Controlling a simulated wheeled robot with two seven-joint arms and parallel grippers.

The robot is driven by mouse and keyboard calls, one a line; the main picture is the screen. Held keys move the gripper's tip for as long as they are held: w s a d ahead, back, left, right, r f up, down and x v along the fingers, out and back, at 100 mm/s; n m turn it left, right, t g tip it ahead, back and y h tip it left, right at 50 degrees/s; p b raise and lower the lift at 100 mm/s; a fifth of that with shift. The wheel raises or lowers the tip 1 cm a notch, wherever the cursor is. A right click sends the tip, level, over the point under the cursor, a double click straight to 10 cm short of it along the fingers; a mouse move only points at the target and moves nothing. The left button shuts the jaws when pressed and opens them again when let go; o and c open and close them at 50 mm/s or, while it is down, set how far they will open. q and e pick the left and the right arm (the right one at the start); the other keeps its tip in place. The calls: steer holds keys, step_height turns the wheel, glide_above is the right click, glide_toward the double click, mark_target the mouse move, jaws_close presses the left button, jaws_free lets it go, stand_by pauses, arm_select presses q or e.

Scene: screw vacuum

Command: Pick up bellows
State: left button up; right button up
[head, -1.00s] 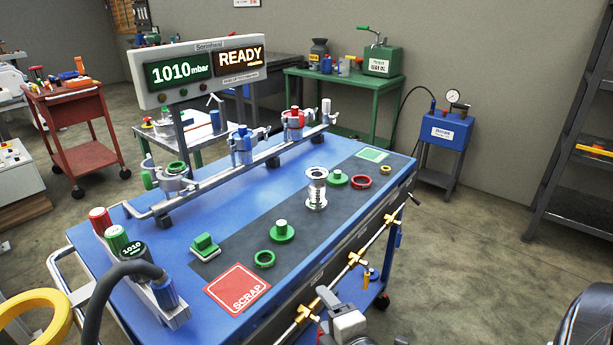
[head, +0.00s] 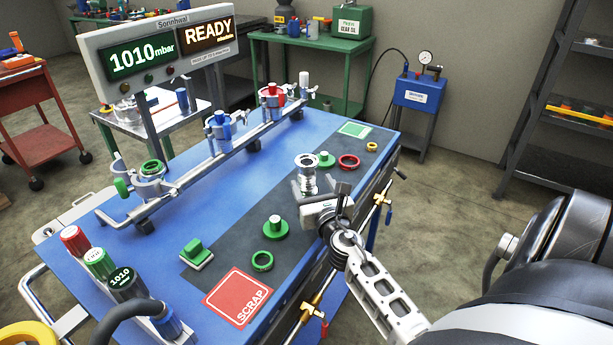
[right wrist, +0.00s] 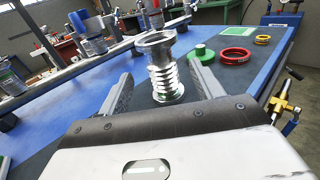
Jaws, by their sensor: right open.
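The bellows (head: 307,178) is a shiny metal ribbed tube with flanged ends. It stands upright on the dark strip of the blue table (head: 215,187). My right gripper (head: 312,190) is at the bellows, partly covering its lower part in the head view. In the right wrist view the bellows (right wrist: 163,75) stands just ahead, between the lines of the two open fingers (right wrist: 160,85). Clear gaps show on both sides, and nothing is held. My left gripper is not in view.
A green part (head: 325,160), a red ring (head: 348,162) and a small yellow ring (head: 372,146) lie beyond the bellows. Green parts (head: 275,228) and a red SCRAP square (head: 238,297) are nearer. A rail with clamped fittings (head: 222,133) runs along the left side.

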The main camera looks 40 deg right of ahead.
mark_target(309, 179)
steer(key=shift+f+b+x, duration=0.2)
steer(key=shift+b+x, duration=0.1)
steer(key=shift+x, duration=1.2)
steer(key=shift+f+b+x, duration=0.15)
steer(key=shift+b+x, duration=0.15)
steer(key=shift+x, duration=1.2)
steer(key=shift+d, duration=0.1)
steer(key=c, duration=1.2)
